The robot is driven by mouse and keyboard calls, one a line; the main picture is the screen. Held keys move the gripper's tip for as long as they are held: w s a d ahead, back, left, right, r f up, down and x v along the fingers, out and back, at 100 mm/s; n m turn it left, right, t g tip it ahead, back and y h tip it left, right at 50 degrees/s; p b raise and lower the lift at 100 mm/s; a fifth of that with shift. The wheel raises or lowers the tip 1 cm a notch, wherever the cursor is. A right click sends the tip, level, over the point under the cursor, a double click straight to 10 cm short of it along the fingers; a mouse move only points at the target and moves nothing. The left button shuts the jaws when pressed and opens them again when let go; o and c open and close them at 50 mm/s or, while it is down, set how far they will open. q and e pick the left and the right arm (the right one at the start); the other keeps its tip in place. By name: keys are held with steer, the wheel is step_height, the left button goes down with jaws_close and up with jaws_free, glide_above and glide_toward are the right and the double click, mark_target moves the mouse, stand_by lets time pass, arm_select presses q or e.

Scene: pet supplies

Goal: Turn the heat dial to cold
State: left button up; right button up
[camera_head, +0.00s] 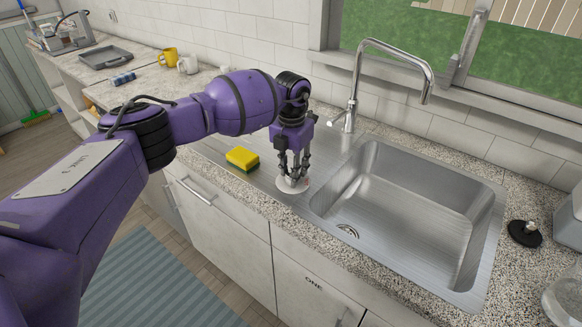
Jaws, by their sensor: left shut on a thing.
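The heat dial (291,185) looks like a small white round piece at the left rim of the steel sink, with a small reddish mark on its right side. My left gripper (293,172) points straight down over it, with its fingers shut on it. The fingers hide part of the dial, so I cannot read its setting. My right gripper is not in view.
The sink basin (405,205) lies to the right, with a tall faucet (355,85) behind. A yellow and green sponge (242,159) is close left of the gripper. A black round object (525,233) is at far right. Mugs (187,65) stand farther back.

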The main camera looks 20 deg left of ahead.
arm_select(q)
steer(key=shift+w+a+r+n+p, duration=0.3)
steer(key=shift+r+n, duration=0.25)
steer(key=shift+n, duration=0.15)
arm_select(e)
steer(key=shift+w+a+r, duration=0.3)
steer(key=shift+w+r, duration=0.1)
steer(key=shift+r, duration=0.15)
arm_select(q)
steer(key=shift+f, duration=0.1)
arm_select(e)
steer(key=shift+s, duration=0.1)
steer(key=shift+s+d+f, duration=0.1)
arm_select(q)
steer(key=o, duration=1)
steer(key=shift+s+n, duration=0.1)
steer(key=shift+n, duration=0.2)
steer(key=shift+o, duration=0.2)
steer(key=shift+f, duration=0.15)
steer(key=shift+s+d+f, duration=0.1)
steer(key=shift+f, duration=0.1)
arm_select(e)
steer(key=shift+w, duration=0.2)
